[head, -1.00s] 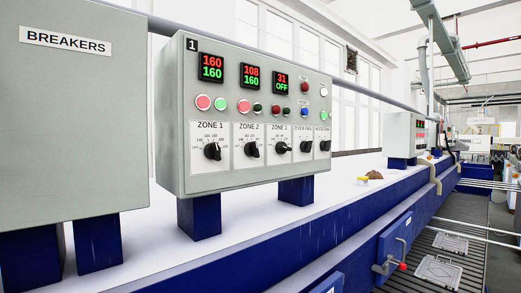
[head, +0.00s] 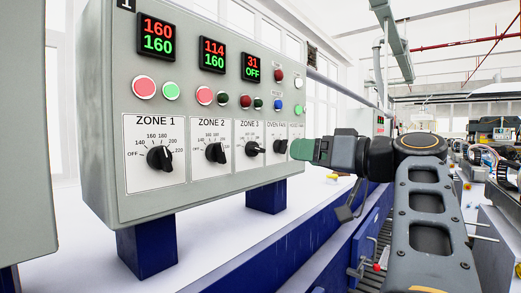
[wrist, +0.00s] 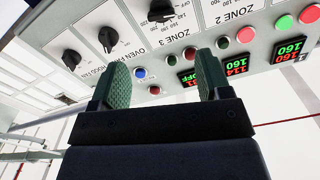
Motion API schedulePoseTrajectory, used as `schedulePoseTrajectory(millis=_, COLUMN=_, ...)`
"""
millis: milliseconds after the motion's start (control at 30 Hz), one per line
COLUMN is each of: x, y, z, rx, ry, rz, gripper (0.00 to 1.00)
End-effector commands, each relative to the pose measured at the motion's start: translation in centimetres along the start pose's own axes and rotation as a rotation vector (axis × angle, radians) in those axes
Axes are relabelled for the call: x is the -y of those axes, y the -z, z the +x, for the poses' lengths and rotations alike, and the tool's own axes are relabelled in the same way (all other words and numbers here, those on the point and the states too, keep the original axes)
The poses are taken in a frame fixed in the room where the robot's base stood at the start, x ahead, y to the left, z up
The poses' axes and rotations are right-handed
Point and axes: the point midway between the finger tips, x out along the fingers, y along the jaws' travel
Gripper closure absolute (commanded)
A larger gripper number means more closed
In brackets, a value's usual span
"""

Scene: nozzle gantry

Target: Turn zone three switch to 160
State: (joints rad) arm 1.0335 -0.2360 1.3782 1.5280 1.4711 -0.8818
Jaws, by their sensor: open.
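The zone 3 switch (head: 252,148) is a black rotary knob on the grey control panel (head: 100,75). The zone 3 display (head: 251,67) above it reads 31 over OFF. The exact direction of the knob's pointer is hard to make out. My gripper (head: 301,149) is to the right of this knob in the head view, in front of the panel's right end. In the wrist view, which is upside down, my gripper (wrist: 160,78) has its green fingers spread with nothing between them. The zone 3 switch (wrist: 162,10) shows at the top edge, beyond the fingers and apart from them.
The zone 1 switch (head: 160,158), zone 2 switch (head: 216,152) and oven fan switch (head: 280,146) flank the zone 3 switch. Buttons sit above the knobs. Displays for zones 1 and 2 read 160/160 and 114/160. A blue-sided bench (head: 230,240) runs below the panel.

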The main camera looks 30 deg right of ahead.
Motion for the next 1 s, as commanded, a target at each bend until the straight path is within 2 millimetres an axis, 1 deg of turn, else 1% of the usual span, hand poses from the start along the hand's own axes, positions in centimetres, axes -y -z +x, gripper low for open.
schedulePoseTrajectory(millis=33, x=0.3, y=0.1, z=1.0, rx=0.002, ry=0.009, rz=0.000, gripper=0.29)
schedulePoseTrajectory(millis=300, x=0.3, y=0.1, z=6.4, rx=0.006, ry=0.010, rz=0.004, gripper=0.29)
schedulePoseTrajectory(millis=500, x=0.2, y=0.1, z=9.5, rx=0.004, ry=0.004, rz=0.004, gripper=0.29)
schedulePoseTrajectory(millis=700, x=0.1, y=0.0, z=11.4, rx=0.003, ry=0.001, rz=0.004, gripper=0.29)
schedulePoseTrajectory(millis=800, x=0.1, y=-0.1, z=11.9, rx=0.003, ry=0.000, rz=0.004, gripper=0.29)
schedulePoseTrajectory(millis=1000, x=0.0, y=-0.1, z=12.1, rx=0.002, ry=-0.002, rz=0.004, gripper=0.29)
